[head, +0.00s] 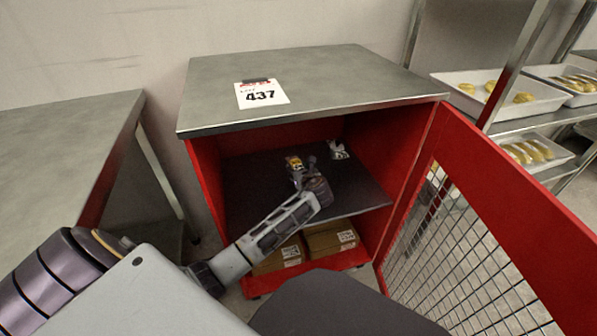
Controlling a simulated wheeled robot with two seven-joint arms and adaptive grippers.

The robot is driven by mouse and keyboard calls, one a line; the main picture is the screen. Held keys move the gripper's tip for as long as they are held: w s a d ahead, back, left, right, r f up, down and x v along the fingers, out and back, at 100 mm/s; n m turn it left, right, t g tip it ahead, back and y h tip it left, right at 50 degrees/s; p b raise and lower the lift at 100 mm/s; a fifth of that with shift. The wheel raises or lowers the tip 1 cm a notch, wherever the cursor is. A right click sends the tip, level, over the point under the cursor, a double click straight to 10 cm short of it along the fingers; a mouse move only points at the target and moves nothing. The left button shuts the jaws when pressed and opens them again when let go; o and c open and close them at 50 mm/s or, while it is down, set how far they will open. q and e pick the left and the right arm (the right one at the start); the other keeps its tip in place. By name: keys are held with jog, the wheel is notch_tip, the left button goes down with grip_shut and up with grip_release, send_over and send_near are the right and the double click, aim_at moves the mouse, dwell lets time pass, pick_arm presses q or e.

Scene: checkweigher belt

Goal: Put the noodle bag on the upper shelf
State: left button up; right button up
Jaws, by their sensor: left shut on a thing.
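The red cabinet (205,185) stands open, and its dark upper shelf (245,190) shows inside. My left arm reaches in from the lower left. My left gripper (302,165) is over the upper shelf and shut on a small yellow and orange packet, which looks like the noodle bag (293,162). Much of the bag is hidden by the gripper. I cannot tell whether the bag touches the shelf. My right gripper is not in view.
A small white and dark packet (338,150) is at the back of the upper shelf. Cardboard boxes (330,238) sit below. The red mesh door (500,190) is swung open to the right. The shelf's left part is clear.

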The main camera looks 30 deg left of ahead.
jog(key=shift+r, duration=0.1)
pick_arm(q)
jog(key=o, duration=1.2)
jog(key=shift+f, duration=0.1)
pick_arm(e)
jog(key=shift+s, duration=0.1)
pick_arm(q)
jog(key=shift+p+v, duration=0.5)
jog(key=shift+v, duration=0.5)
jog(key=p+v, duration=0.3)
jog(key=v, duration=0.5)
jog(key=shift+s+d, duration=0.1)
jog(key=shift+p+v, duration=0.55)
jog(key=shift+v, duration=0.4)
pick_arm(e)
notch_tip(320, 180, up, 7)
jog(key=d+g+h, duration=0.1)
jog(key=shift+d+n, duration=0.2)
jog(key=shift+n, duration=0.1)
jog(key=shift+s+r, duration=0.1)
